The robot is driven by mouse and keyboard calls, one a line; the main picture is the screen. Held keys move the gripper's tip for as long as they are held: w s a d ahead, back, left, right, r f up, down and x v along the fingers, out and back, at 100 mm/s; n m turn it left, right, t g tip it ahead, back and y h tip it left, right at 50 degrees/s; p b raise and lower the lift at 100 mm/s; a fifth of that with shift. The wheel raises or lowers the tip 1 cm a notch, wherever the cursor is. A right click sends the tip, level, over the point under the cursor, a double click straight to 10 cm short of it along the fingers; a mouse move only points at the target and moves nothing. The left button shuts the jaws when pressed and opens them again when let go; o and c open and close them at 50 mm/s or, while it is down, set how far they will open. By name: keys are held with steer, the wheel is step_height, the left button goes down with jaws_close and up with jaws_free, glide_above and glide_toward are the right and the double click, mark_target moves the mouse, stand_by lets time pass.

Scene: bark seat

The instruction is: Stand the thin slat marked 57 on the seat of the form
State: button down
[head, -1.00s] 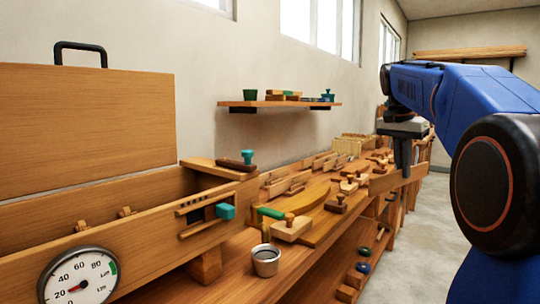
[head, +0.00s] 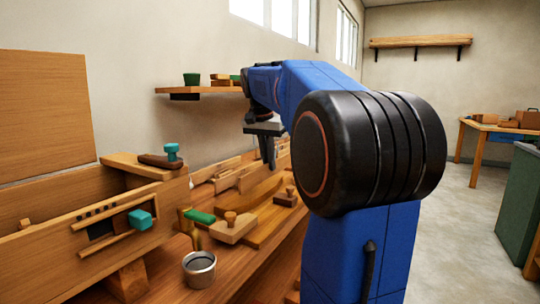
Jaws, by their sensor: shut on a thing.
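My gripper (head: 268,162) hangs from my blue arm over the bench, its fingers pointing down. It is shut on a thin wooden slat (head: 248,177), which lies lengthwise across the view just below the fingertips; its outline partly merges with the wood behind. No number 57 can be read on it. A curved wooden piece (head: 258,196) on the bench below may be the form; I cannot make out its seat. My arm hides much of the bench to the right.
A wooden block with a knob (head: 232,228), a green-handled tool (head: 200,216) and a metal cup (head: 199,269) stand on the near bench. A long wooden box (head: 85,225) with a teal knob (head: 140,219) is at left. A wall shelf (head: 200,90) hangs behind. Open floor (head: 460,225) lies at right.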

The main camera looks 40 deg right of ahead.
mark_target(269, 177)
steer(key=shift+s+a+x, duration=0.1)
steer(key=shift+a+x, duration=0.15)
steer(key=shift+x, duration=0.95)
steer(key=shift+s+a+x, duration=0.1)
steer(key=shift+a+x, duration=0.15)
steer(key=shift+x, duration=1)
steer(key=shift+s+a+x, duration=0.1)
steer(key=shift+a+x, duration=0.1)
steer(key=shift+x, duration=1)
steer(key=shift+s+f, duration=0.1)
steer(key=shift+f, duration=0.15)
steer(key=c, duration=1.8)
jaws_free()
steer(key=shift+r, duration=0.1)
steer(key=shift+a+r, duration=0.1)
steer(key=shift+r, duration=0.55)
steer(key=shift+w+d+r+v, duration=0.15)
steer(key=shift+d+v, duration=0.2)
steer(key=shift+v, duration=1.2)
steer(key=shift+w+d+r+v, duration=0.1)
steer(key=shift+d+v, duration=0.25)
steer(key=shift+v, duration=1.2)
steer(key=shift+w+d+r+v, duration=0.15)
steer(key=shift+d+v, duration=0.2)
steer(key=shift+v, duration=1.2)
steer(key=shift+f, duration=0.1)
